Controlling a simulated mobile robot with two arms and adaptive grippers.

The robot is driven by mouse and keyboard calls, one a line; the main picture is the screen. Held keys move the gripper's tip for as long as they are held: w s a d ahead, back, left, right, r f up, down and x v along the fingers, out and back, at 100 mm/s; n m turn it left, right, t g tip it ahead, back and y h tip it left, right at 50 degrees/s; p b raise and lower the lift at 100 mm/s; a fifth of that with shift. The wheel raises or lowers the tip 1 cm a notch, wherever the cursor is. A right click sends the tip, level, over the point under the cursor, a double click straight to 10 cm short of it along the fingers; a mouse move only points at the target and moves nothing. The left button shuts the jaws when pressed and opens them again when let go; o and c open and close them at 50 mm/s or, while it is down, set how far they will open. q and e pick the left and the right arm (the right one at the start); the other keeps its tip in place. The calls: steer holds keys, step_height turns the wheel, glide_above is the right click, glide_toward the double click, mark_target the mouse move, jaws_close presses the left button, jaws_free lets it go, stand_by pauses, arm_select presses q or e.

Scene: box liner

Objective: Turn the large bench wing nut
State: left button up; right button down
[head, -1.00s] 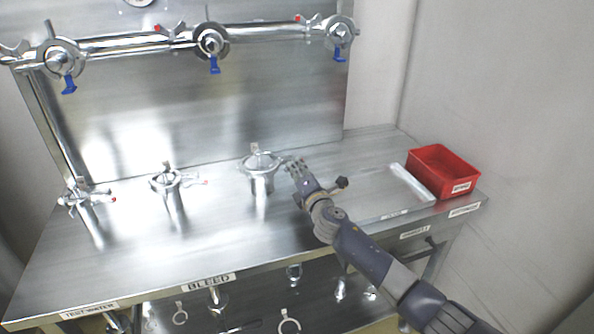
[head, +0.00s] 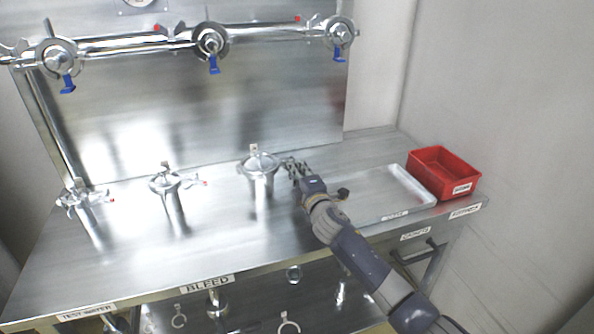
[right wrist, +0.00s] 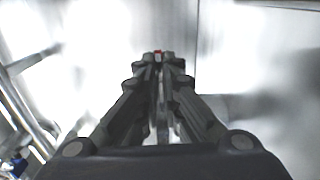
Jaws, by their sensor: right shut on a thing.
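The large bench fitting (head: 259,172), a shiny metal clamp with a round top, stands on the steel bench right of two smaller ones. Its wing nut sits on the right side, towards my right gripper (head: 290,164), and is mostly hidden by the fingers. My right gripper comes in from the lower right. In the right wrist view the gripper (right wrist: 160,65) is shut, with a small red tip (right wrist: 158,54) showing between the fingertips. The rest of the nut is hard to make out there. My left gripper is not in view.
Two smaller clamps (head: 167,183) (head: 82,198) with red-tipped handles stand to the left. A pipe with blue-handled valves (head: 211,42) runs above. The bench front is clear.

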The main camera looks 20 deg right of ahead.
steer(key=shift+f, duration=0.1)
steer(key=c, duration=1.8)
jaws_free()
steer(key=s, duration=1.2)
steer(key=shift+d, duration=0.25)
